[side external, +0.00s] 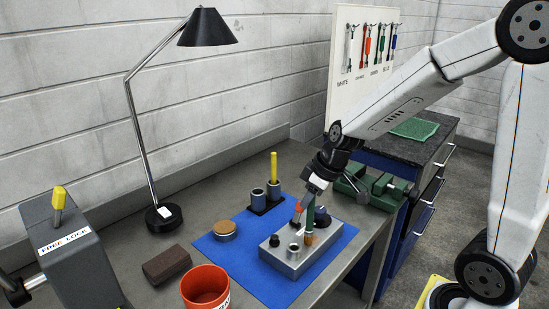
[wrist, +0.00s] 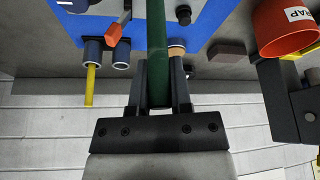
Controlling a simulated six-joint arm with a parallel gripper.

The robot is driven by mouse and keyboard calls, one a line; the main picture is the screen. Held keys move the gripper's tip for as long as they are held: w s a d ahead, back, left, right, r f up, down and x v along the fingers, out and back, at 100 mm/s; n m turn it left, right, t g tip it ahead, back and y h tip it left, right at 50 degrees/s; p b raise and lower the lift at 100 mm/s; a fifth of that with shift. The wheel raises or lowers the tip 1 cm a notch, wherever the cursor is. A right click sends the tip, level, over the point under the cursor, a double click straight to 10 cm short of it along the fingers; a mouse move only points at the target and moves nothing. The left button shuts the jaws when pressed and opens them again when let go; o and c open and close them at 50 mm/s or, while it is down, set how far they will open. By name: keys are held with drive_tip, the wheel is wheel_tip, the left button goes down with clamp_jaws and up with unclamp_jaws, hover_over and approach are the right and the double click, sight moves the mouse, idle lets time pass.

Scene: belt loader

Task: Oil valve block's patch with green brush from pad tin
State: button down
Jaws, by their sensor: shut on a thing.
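My gripper (side external: 314,188) is shut on the green brush (side external: 310,216), which points down, close to upright. In the wrist view the green handle (wrist: 157,45) runs between my two fingers (wrist: 158,98). The brush's brown lower end is over the right part of the grey valve block (side external: 284,262); I cannot tell whether it touches. The block lies on a blue mat and carries a dark knob, a ring-shaped port and a red-handled part (side external: 299,204). The oil patch cannot be made out. A round tin with a tan top (side external: 225,231), likely the pad tin, stands left of the block.
Two grey cups (side external: 258,197) stand behind the block, one holding a yellow brush (side external: 274,167). A red-orange bin (side external: 205,288), a brown brick (side external: 167,264) and a lamp (side external: 164,216) are at the left. A green vise (side external: 378,190) is close at the right.

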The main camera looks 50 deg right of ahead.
drive_tip(key=d+r, duration=0.3)
drive_tip(key=r, duration=0.5)
drive_tip(key=shift+d, duration=0.35)
drive_tip(key=shift+w, duration=0.1)
idle(0.8)
